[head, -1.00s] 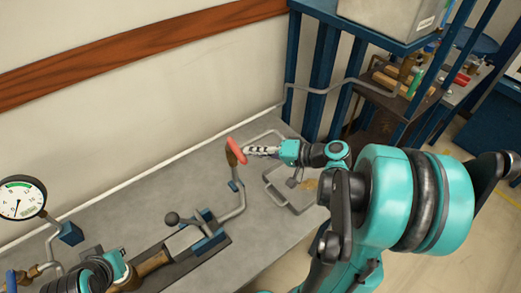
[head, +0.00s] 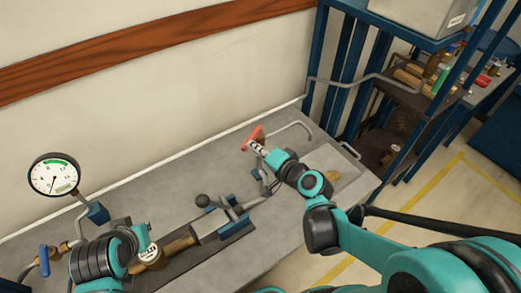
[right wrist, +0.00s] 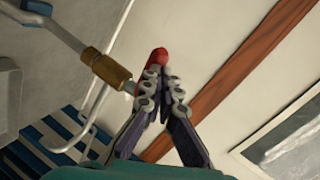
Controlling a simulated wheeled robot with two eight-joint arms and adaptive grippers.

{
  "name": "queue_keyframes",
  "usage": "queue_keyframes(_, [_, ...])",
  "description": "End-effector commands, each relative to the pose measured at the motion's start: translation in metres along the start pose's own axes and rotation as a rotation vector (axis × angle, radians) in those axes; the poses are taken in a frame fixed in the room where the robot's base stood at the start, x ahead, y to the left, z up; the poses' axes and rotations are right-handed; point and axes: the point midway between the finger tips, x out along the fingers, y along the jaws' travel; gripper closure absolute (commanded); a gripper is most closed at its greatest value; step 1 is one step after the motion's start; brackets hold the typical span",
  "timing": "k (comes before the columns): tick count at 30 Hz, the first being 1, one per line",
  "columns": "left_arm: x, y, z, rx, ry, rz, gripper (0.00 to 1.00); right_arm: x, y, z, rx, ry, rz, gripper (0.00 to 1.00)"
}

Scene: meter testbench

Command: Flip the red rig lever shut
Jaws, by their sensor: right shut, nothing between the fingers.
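The red lever (head: 252,136) stands at the far side of the grey bench in the head view. In the right wrist view the red lever (right wrist: 157,58) shows just past my fingertips, close beside a brass fitting (right wrist: 111,68) on a pipe. My right gripper (head: 259,149) is shut and empty, its tips at or against the lever; I cannot tell whether they touch. The fingertips also show in the right wrist view (right wrist: 161,78). My left gripper (head: 146,247) is low at the left by the brass meter; its fingers are not clear.
A pressure gauge (head: 54,175) stands at the left. A brass meter (head: 152,258) and a clamp with a black knob (head: 203,201) lie along the bench (head: 160,187). A blue rack (head: 345,75) stands behind at the right. The wall closes off the back.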

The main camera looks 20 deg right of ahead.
Motion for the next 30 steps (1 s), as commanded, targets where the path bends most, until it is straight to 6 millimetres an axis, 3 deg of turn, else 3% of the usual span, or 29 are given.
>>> queue_keyframes(15, [0.007,0.0,0.005,0.0,0.0,0.0,1.0,0.032,-0.016,0.016,-0.004,-0.012,-0.003,1.0])
queue_keyframes(30, [0.009,0.0,0.006,0.0,0.0,0.0,1.0,0.042,-0.021,0.018,-0.003,-0.01,-0.003,1.0])
